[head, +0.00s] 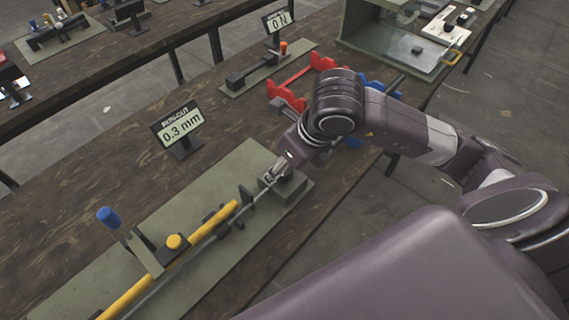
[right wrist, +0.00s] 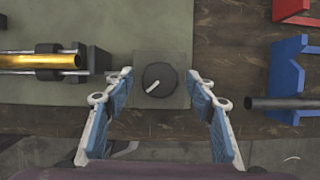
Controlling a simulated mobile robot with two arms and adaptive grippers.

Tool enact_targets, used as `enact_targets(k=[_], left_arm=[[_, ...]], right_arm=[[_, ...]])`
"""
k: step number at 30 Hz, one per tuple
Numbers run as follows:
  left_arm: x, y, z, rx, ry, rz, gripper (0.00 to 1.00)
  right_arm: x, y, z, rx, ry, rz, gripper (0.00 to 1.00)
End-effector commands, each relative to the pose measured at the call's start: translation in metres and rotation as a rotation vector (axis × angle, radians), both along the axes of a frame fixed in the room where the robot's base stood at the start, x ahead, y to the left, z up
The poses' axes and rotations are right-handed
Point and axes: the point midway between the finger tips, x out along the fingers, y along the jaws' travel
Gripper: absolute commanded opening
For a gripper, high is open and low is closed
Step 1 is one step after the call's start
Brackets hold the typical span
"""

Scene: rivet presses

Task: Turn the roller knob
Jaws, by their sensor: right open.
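The roller knob (right wrist: 159,80) is a dark round disc with a white pointer line, seen from above in the right wrist view. It sits on a grey-green block (right wrist: 162,59); the block also shows in the head view (head: 288,195). The pointer slants, from lower left to upper right. My right gripper (right wrist: 160,84) is open, with its blue-padded fingers on either side of the knob and gaps between them and it. In the head view the right gripper (head: 271,178) is over the block and partly hides the knob. My left gripper is not in view.
A yellow roller (head: 208,222) runs left of the block on a green plate (head: 70,285). A display (head: 178,128) reads "RUN-OUT 0.3 mm". Red (head: 300,85) and blue (right wrist: 288,80) V-shaped supports stand to the right, one blue support holding a dark rod (right wrist: 283,103).

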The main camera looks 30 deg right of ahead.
Motion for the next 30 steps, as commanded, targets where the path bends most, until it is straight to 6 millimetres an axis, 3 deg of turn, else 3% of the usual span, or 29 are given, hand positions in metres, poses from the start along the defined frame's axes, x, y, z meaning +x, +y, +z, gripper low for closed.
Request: enact_targets(k=[15, 30], left_arm=[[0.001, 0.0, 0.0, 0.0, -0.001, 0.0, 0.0], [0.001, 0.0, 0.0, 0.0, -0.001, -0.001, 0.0]], right_arm=[[-0.024, -0.008, 0.065, 0.0, -0.005, -0.001, 0.51], [-0.027, -0.009, 0.069, 0.0, -0.002, 0.0, 0.51]])
